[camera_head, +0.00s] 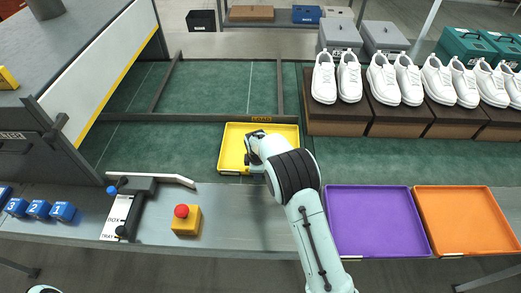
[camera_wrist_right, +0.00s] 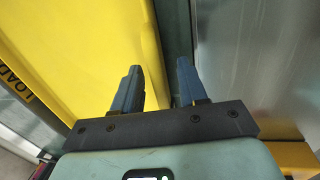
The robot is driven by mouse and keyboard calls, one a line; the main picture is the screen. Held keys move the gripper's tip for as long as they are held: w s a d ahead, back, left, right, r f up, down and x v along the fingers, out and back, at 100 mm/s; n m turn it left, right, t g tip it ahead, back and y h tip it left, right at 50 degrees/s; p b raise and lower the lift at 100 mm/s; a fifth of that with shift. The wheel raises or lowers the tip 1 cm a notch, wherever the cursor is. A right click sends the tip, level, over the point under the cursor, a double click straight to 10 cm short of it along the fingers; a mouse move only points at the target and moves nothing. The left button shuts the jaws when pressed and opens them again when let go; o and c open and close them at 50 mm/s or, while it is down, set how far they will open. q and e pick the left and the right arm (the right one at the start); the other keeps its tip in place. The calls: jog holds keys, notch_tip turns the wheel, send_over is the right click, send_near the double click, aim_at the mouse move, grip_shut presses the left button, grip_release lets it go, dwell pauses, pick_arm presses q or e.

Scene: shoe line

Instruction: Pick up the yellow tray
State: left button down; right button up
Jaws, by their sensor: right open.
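The yellow tray (camera_head: 234,137) lies on the green surface at the middle, below a dark bar marked LOAD. It looks empty apart from my gripper over it. My right gripper (camera_head: 252,150) reaches over the tray from the lower right, and the hand hides part of it. In the right wrist view the tray (camera_wrist_right: 85,45) fills the upper left. The two fingers of my right gripper (camera_wrist_right: 158,68) are apart, one over the yellow and one past its edge, over a dark gap. I cannot tell whether they touch the tray.
A purple tray (camera_head: 372,220) and an orange tray (camera_head: 463,222) lie right of my arm. White shoes (camera_head: 398,80) stand on brown boxes (camera_head: 337,118) behind. A yellow box with a red button (camera_head: 182,211) and a lever device (camera_head: 122,212) stand on the front ledge, left.

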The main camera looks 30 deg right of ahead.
jog(key=shift+w+f, duration=0.15)
jog(key=shift+f, duration=0.35)
grip_shut()
jog(key=shift+r, duration=0.1)
